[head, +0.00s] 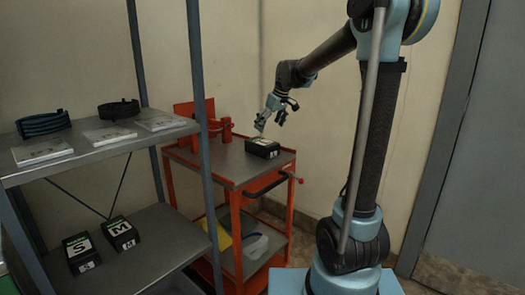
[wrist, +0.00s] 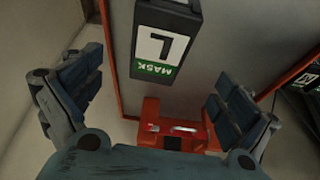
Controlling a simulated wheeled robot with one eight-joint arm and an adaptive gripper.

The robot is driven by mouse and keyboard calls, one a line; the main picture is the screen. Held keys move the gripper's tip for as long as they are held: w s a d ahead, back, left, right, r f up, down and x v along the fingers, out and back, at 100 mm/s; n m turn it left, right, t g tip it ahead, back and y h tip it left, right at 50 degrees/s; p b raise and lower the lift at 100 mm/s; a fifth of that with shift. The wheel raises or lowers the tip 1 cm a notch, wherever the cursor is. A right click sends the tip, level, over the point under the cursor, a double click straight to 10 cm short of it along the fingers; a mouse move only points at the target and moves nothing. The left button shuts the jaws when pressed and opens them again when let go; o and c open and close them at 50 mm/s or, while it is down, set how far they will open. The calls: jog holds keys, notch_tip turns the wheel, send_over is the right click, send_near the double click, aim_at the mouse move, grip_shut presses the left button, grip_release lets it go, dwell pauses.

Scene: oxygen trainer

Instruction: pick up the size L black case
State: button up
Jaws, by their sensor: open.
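The size L black case (wrist: 165,45) lies on the top of the orange cart (head: 232,167). In the wrist view its white label shows a large L and a green band reads MASK. In the head view the same black case (head: 262,147) sits near the cart's right side. My gripper (head: 274,113) is above the case in the head view, apart from it as far as I can tell. In the wrist view my gripper (wrist: 155,95) has its two fingers spread wide, with nothing between them. The case's far end runs out of the wrist view's top edge.
An orange fixture (wrist: 170,125) stands on the cart beside the case. A grey shelf (head: 100,150) to the left holds black cases marked S (head: 83,252) and M (head: 120,233), white plates and dark straps. The wall is close behind the cart.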

aim_at(264, 142)
jog(key=x, duration=1.2)
jog(key=shift+f, duration=0.15)
